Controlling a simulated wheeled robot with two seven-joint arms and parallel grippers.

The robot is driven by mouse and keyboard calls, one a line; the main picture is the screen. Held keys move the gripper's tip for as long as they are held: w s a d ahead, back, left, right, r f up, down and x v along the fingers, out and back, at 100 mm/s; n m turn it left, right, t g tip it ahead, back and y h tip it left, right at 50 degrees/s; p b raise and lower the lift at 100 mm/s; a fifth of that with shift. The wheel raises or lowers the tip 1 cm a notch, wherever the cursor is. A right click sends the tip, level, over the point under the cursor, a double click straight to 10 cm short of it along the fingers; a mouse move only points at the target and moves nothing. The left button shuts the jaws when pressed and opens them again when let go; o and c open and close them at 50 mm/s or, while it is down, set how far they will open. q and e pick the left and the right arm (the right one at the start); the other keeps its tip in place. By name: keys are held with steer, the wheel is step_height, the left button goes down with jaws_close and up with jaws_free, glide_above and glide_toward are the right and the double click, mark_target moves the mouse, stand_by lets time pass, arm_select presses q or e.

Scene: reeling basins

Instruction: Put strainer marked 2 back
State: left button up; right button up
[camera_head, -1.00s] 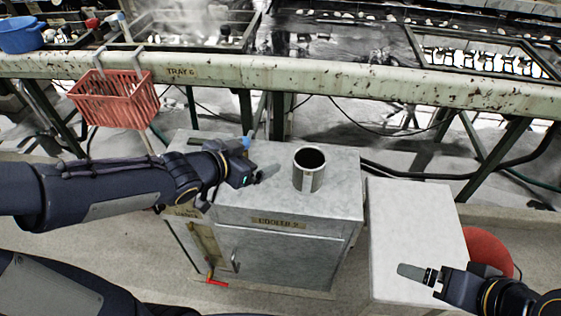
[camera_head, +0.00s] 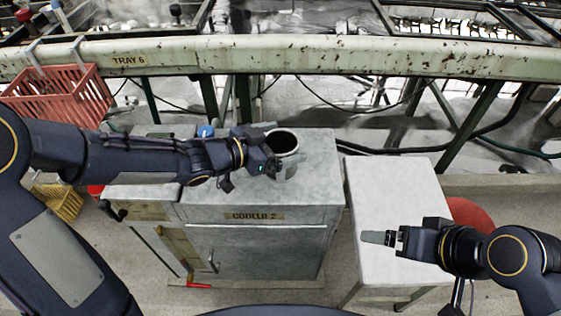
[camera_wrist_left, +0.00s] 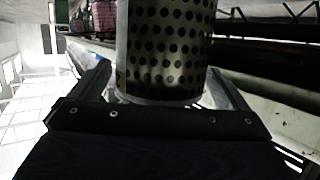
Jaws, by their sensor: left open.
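The strainer (camera_head: 283,141) is an open-topped metal cylinder standing upright on the grey cabinet labelled COOLER 2 (camera_head: 312,190). In the left wrist view its perforated wall (camera_wrist_left: 165,45) stands between the two fingers of my left gripper. No number shows on it. My left gripper (camera_head: 277,152) is open around the strainer, and the arm hides part of its left and front side. I cannot tell whether the fingers touch it. My right gripper (camera_head: 380,237) is over the white table, apart from the strainer; whether its jaws are open does not show.
A long, rusty green rail (camera_head: 300,54) marked TRAY 6 runs behind the cabinet. A red basket (camera_head: 60,96) hangs from it at left. A yellow basket (camera_head: 62,201) is lower left. The white table (camera_head: 395,190) has a bare top, with a red round object (camera_head: 470,213) beside it.

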arm_select(q)
steer(key=shift+c, duration=0.5)
steer(key=c, duration=1.5)
steer(key=shift+o, duration=0.2)
steer(key=shift+r, duration=0.15)
